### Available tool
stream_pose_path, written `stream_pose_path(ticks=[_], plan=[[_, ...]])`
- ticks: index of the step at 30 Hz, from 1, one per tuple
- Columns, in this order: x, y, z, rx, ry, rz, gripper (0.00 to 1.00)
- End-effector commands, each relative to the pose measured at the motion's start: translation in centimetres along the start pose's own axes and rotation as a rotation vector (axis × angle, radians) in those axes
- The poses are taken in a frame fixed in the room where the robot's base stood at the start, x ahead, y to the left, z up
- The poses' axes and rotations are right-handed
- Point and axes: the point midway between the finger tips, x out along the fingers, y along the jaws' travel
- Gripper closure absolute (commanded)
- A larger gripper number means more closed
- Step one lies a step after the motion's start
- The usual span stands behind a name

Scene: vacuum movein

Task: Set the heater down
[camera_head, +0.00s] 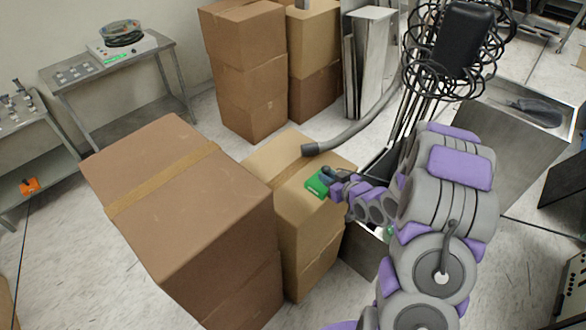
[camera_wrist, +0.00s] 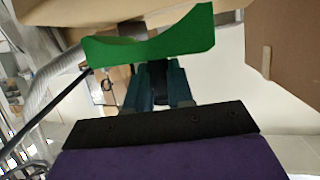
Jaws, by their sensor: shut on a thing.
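The heater (camera_head: 316,185) shows as a small green block at the end of my arm, over the top of the tan cardboard box (camera_head: 268,155) in the head view. In the wrist view the heater (camera_wrist: 150,42) is a wide green piece with a curved upper edge, right at my fingertips. My gripper (camera_head: 331,176) is shut on it; in the wrist view its dark teal fingers (camera_wrist: 156,80) reach the green piece's lower side. I cannot tell whether the heater touches the box top or hangs just above it.
A grey hose (camera_head: 345,138) lies across the tan box's far side, its end close to my gripper. A taller brown box (camera_head: 180,200) stands to the left. Stacked boxes (camera_head: 245,70) and metal panels (camera_head: 370,60) stand behind. A metal bin (camera_head: 520,140) is at right.

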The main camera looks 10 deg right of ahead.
Motion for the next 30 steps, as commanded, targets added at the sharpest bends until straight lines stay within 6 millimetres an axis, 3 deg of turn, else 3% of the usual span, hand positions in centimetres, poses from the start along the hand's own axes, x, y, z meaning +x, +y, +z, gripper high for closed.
stream_pose_path(ticks=[9,18,26,30], plan=[[6.1,-2.9,-1.7,-0.01,0.002,-0.005,1.0],[11.9,-4.5,-3.4,-0.005,0.005,-0.003,1.0],[14.2,-5.2,-4.2,-0.003,0.002,-0.001,1.0],[14.6,-5.3,-3.1,-0.002,-0.001,0.0,1.0]])
